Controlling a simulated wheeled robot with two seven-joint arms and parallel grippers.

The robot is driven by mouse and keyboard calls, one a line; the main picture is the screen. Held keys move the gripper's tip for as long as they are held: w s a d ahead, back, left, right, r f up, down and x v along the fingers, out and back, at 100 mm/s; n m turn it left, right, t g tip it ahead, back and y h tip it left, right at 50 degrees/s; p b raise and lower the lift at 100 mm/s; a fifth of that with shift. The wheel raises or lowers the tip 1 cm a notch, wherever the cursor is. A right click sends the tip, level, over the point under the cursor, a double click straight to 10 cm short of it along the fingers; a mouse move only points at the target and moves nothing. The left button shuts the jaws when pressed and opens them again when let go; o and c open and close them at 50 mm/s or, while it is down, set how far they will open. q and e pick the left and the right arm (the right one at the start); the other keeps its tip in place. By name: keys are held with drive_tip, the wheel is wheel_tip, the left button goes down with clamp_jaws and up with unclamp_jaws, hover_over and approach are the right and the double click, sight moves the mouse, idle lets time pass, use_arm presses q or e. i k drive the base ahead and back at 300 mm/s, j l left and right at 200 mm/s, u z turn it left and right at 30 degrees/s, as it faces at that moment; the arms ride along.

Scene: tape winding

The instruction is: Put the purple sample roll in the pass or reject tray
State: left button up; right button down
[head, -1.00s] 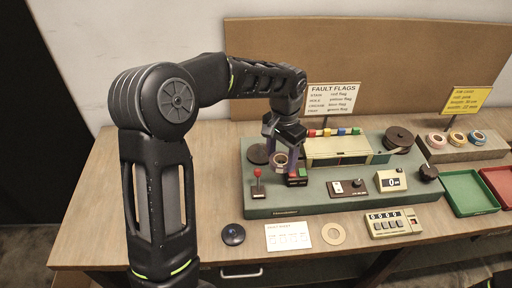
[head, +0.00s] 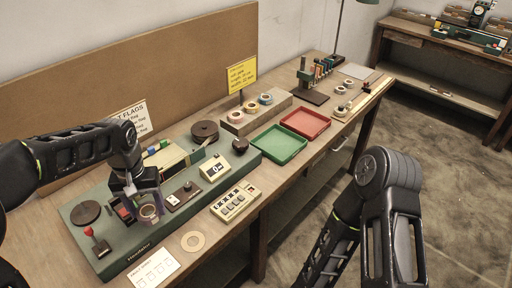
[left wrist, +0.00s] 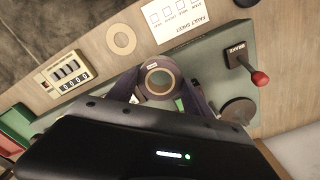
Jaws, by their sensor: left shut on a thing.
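My left gripper (head: 144,205) is shut on a small sample roll (head: 149,212), held over the front left part of the green winding machine (head: 105,262). In the left wrist view the roll (left wrist: 160,80) sits between the two fingers, its round face and tan core ring showing; its purple is hard to make out. I cannot tell whether it touches the machine. A green tray (head: 279,145) and a red tray (head: 305,122) lie empty on the bench, right of the machine. Which is pass or reject is not readable. My right gripper is out of view; only its arm shows.
A keypad counter box (head: 235,202) and a cardboard ring (head: 193,241) lie along the front of the bench. A red-knobbed lever (head: 97,243) stands left of the gripper. A wooden block with several tape rolls (head: 258,112) is behind the trays.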

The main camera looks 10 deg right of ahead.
sight(278, 146)
drive_tip(key=i+l+z, duration=0.3)
drive_tip(key=i+l, duration=0.4)
drive_tip(key=l, duration=0.25)
drive_tip(key=i+l+z, duration=0.25)
drive_tip(key=i+l, duration=0.5)
drive_tip(key=i, duration=0.1)
